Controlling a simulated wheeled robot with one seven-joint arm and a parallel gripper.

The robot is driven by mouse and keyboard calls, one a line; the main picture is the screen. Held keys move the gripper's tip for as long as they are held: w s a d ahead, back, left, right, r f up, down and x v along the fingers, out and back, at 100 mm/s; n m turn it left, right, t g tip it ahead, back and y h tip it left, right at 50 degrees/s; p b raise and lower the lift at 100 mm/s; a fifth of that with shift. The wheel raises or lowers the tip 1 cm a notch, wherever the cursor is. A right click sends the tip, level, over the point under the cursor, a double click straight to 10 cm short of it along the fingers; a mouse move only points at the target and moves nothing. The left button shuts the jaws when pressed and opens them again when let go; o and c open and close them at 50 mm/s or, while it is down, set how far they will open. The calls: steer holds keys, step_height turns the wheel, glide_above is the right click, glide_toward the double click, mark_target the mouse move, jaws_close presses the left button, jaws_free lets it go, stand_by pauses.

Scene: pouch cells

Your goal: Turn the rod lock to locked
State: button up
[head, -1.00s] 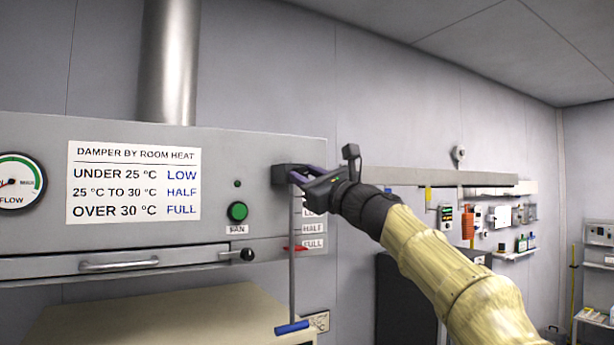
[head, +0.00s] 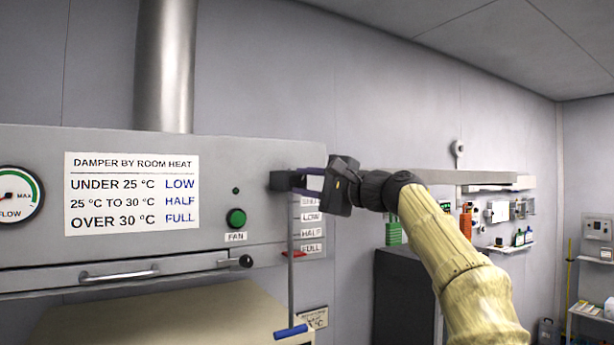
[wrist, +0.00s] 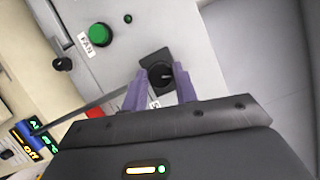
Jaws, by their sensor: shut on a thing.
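The rod lock is a dark block (head: 279,181) on the right end of the grey hood's front. In the wrist view its round dark knob (wrist: 159,74) sits between the purple fingers. My gripper (head: 300,181) is shut on this knob, coming from the right. The fingers hide part of the knob, and I cannot read a lock mark. A thin grey rod (head: 291,285) hangs below the lock and ends in a blue handle (head: 291,331). A red pointer (head: 293,254) sits by the FULL label (head: 311,249).
The hood front carries a damper sign (head: 132,194), a green FAN button (head: 236,218), a flow gauge (head: 12,195) and a long drawer-like handle (head: 119,274). A dark cabinet (head: 412,295) stands to the right. Wall shelves with small tools lie farther right.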

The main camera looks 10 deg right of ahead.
steer(key=n+g+p, duration=0.1)
steer(key=n, duration=0.2)
steer(key=shift+r+h+p, duration=0.15)
steer(key=shift+h+p, duration=0.15)
steer(key=shift+n+h+p, duration=0.3)
steer(key=shift+n, duration=0.4)
steer(key=o, duration=1)
steer(key=shift+s+d, duration=0.1)
steer(key=b+v, duration=0.5)
steer(key=v, duration=1.2)
steer(key=shift+d, duration=0.2)
